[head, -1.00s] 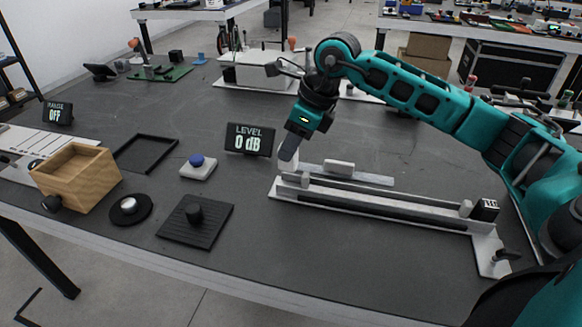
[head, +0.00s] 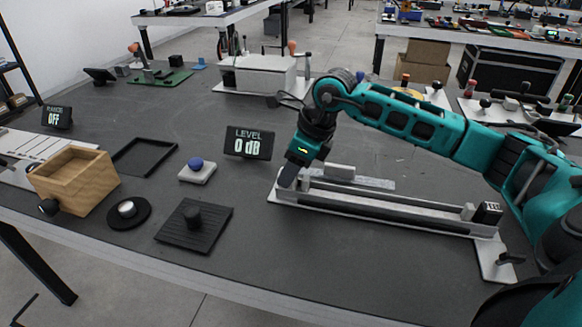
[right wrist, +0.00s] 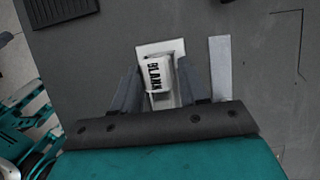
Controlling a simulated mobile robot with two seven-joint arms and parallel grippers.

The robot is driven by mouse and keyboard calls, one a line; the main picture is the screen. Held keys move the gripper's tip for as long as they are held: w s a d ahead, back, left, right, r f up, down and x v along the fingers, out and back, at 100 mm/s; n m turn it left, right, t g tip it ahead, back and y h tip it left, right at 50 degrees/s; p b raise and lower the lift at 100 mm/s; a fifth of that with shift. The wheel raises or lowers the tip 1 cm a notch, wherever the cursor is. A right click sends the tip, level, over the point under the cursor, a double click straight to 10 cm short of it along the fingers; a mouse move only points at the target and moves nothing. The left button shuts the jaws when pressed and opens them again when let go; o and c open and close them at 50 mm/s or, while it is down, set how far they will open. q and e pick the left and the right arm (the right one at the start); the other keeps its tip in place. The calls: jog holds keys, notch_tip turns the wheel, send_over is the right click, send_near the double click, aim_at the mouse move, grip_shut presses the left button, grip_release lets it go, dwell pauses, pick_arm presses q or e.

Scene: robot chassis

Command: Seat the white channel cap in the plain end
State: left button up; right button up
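The white channel cap (right wrist: 157,73), marked BLANK, shows between my right gripper's fingers in the right wrist view. My right gripper (head: 288,180) is low over the left end of the long channel fixture (head: 390,212) and hides the cap in the head view. In the right wrist view its fingers (right wrist: 159,78) stand on both sides of the cap; it appears shut on it. The pale end plate shows around and below the cap. I cannot tell how deep the cap sits. The fixture's right end has a dark printed block (head: 487,213). My left gripper is not in view.
A grey strip with a white block (head: 340,171) lies behind the channel. The LEVEL display (head: 248,143) stands left of my gripper. A blue button (head: 196,163), a black knob plate (head: 194,225) and a wooden box (head: 75,178) are farther left.

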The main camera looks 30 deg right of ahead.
jog(key=shift+o, duration=1.2)
jog(key=shift+d+r, duration=0.1)
jog(key=shift+r, duration=0.35)
jog(key=p+v, duration=0.1)
jog(key=v, duration=1)
jog(key=shift+r+p, duration=0.2)
jog(key=shift+p, duration=0.2)
jog(key=shift+s, duration=0.1)
